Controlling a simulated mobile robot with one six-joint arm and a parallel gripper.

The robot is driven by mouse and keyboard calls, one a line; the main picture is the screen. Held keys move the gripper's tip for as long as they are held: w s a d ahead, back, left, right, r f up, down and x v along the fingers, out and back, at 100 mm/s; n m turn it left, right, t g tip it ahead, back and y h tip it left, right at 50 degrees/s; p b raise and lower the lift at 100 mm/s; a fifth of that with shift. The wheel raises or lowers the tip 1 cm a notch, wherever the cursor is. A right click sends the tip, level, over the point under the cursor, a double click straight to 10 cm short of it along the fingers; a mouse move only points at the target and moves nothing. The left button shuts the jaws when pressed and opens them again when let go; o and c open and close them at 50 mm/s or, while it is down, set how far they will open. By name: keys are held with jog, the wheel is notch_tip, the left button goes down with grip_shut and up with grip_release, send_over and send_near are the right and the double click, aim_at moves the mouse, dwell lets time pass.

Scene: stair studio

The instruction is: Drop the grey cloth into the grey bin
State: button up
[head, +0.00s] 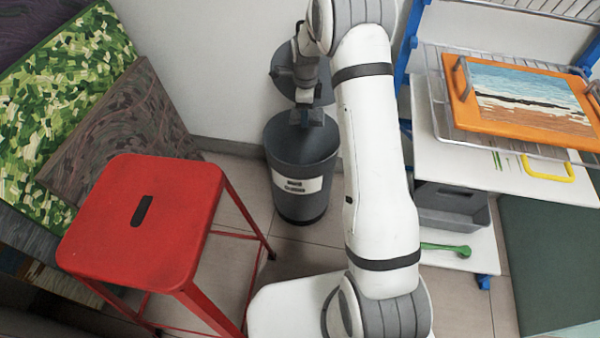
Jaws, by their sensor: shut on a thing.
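The grey bin (302,155) stands on the tiled floor against the wall, with a white label on its front. Its open mouth faces up and a round grey lid (284,88) stands raised behind it. My gripper (305,104) is over the back part of the bin's mouth, pointing down. It is shut on a small blue-grey piece, the grey cloth (312,118), which shows just below the fingers at about the rim in the picture. Its exact height over the rim is hard to tell. My arm covers the area right of the bin.
A red stool (145,215) stands left and in front of the bin. Patterned panels (110,120) lean on the wall behind it. At right, a blue-framed white rack (440,165) holds an orange-framed picture (520,100), a grey crate (450,212) and a green spoon (445,248).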

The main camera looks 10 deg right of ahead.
jog(key=shift+f, duration=0.4)
jog(key=o, duration=1)
jog(key=shift+r, duration=0.15)
notch_tip(320, 180, up, 8)
jog(key=p, duration=0.2)
jog(key=shift+f+p, duration=0.2)
jog(key=shift+p, duration=0.15)
